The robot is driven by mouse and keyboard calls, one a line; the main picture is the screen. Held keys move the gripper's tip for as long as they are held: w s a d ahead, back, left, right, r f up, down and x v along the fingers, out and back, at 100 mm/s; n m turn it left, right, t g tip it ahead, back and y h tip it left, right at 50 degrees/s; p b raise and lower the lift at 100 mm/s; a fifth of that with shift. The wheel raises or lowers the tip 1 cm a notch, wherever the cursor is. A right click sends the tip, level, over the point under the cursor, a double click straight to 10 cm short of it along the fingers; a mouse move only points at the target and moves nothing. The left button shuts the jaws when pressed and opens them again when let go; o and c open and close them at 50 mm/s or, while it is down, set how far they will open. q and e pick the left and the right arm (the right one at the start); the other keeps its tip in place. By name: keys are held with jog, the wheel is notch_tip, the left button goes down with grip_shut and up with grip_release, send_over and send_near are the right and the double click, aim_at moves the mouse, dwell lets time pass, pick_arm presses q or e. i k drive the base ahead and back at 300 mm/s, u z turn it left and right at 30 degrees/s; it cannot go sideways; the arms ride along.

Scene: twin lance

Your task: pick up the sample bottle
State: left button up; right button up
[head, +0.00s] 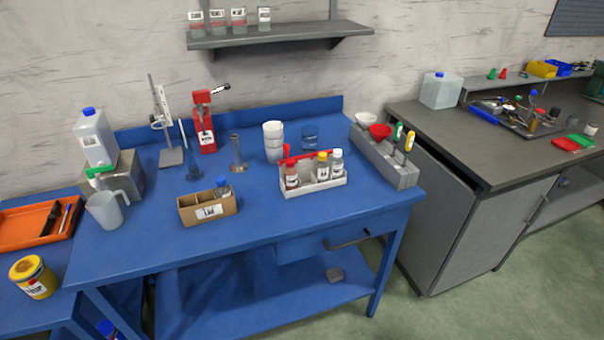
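Several small bottles are in view, and I cannot tell which one is the sample bottle. More small labelled jars (217,20) stand on the wall shelf. Neither of my grippers is in view.
The blue bench (255,215) has free room around the cardboard box. A beaker jug (106,211), a stand (170,155), a red press (205,125) and a grey tool holder (390,160) stand around it. A grey cabinet (460,220) is at right.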

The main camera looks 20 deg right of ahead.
aim_at(337, 161)
jog(key=z, duration=0.55)
jog(key=k, duration=0.65)
jog(key=z, duration=1)
jog(key=i, duration=0.8)
jog(key=u, duration=0.5)
jog(key=i, duration=0.8)
jog(key=u, duration=0.85)
